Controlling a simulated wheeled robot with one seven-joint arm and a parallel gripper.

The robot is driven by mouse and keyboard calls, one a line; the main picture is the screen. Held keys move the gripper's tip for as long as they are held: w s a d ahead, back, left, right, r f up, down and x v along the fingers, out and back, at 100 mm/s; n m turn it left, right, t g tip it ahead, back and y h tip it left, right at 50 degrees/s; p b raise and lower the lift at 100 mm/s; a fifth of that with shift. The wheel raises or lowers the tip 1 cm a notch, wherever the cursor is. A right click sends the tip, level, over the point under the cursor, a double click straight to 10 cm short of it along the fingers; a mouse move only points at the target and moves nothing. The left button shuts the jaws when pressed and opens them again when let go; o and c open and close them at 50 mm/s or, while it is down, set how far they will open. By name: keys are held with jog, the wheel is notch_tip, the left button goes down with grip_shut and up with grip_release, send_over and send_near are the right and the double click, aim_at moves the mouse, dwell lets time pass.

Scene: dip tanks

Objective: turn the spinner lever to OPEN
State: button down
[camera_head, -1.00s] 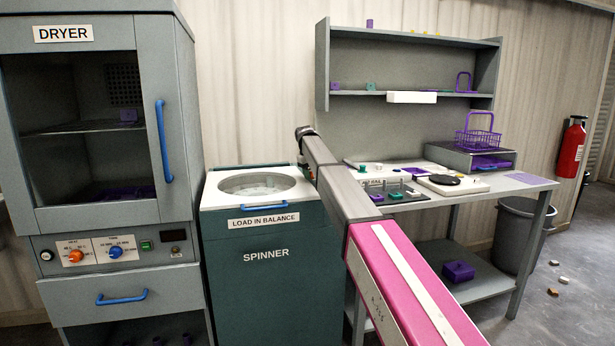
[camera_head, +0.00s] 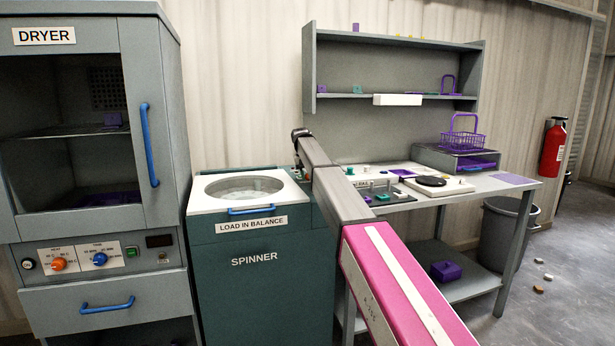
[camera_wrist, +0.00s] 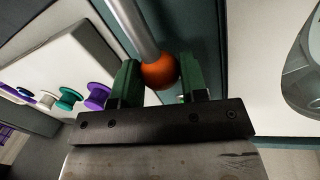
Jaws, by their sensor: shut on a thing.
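The spinner (camera_head: 262,275) is a teal cabinet with a white top and a round tub opening, between the dryer and the bench. In the wrist view its lever shows as a grey rod (camera_wrist: 132,25) ending in an orange ball knob (camera_wrist: 160,72). My gripper (camera_wrist: 158,80) has its two green fingers on either side of the knob and is shut on it. In the head view my arm reaches to the spinner's back right, and the gripper and lever are mostly hidden there. The lever's OPEN marking cannot be read in either view.
The dryer (camera_head: 95,170) stands at the left. A bench (camera_head: 480,190) at the right holds a turntable-like device (camera_head: 432,183), a purple basket (camera_head: 462,138) and small spools, with a shelf (camera_head: 350,96) above. In the wrist view, spools (camera_wrist: 70,97) lie left of my gripper.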

jog(key=c, duration=0.7)
grip_release()
jog(key=r, duration=0.3)
jog(key=a+r, duration=0.1)
jog(key=r, duration=0.3)
jog(key=a+r, duration=0.1)
jog(key=r, duration=0.2)
jog(key=shift+s+r, duration=0.1)
jog(key=shift+r, duration=0.2)
